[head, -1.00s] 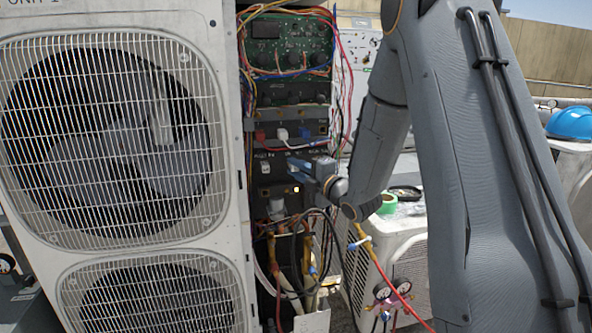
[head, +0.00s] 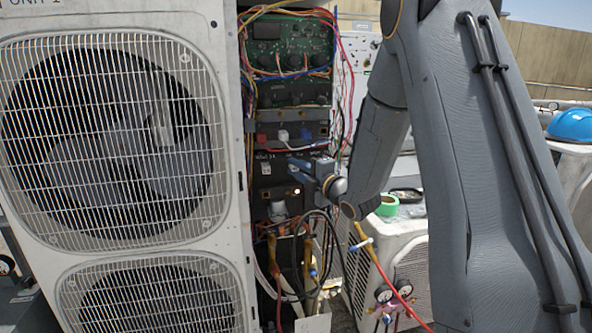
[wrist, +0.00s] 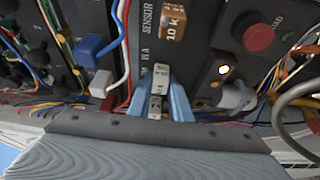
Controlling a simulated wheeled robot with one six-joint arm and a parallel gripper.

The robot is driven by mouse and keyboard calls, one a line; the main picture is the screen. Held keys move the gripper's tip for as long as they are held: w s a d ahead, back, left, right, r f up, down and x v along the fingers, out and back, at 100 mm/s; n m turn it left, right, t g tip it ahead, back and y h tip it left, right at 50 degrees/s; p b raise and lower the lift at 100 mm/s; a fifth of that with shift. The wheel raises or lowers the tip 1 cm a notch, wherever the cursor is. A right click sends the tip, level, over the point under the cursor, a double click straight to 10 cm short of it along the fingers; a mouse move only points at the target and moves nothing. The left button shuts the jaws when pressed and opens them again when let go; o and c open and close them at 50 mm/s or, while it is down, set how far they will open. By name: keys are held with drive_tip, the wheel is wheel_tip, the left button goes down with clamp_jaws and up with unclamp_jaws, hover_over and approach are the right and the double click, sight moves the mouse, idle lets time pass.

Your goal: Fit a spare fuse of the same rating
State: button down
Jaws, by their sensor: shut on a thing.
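My gripper (wrist: 161,108) has two blue fingers, shut on a small pale fuse (wrist: 159,84). Small print shows on the fuse, but I cannot read its rating. The fuse's far end is at the dark panel (wrist: 194,62), beside the printed letters; I cannot tell whether it is seated in a holder or just in front of it. In the head view my gripper (head: 301,172) reaches from the right to the dark panel inside the open condenser unit (head: 228,120). The fuse cannot be made out there.
Near my fingers are a tan sensor block marked 10 k (wrist: 172,22), a red button (wrist: 260,37), a lit lamp (wrist: 224,69), a grey knob (wrist: 236,95) and a blue connector (wrist: 96,46). Loose wires run close on both sides. Green tape (head: 388,205) lies on a unit at right.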

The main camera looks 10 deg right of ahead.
drive_tip(key=c, duration=1.5)
unclamp_jaws()
drive_tip(key=shift+c, duration=0.2)
drive_tip(key=b+v, duration=0.2)
drive_tip(key=v, duration=0.6)
drive_tip(key=s+d+f+m+g+h, duration=0.2)
drive_tip(key=s+f+m+g+h, duration=0.55)
drive_tip(key=s+f+m, duration=0.4)
drive_tip(key=s+a+f+m+g, duration=0.1)
drive_tip(key=s+m+g, duration=0.3)
drive_tip(key=s, duration=0.6)
drive_tip(key=s+a+f+m+g, duration=0.2)
drive_tip(key=s+a+m+g, duration=0.2)
drive_tip(key=s+m, duration=0.3)
drive_tip(key=s+g, duration=0.1)
drive_tip(key=s, duration=0.2)
drive_tip(key=shift+a+f, duration=0.25)
drive_tip(key=shift+f, duration=0.05)
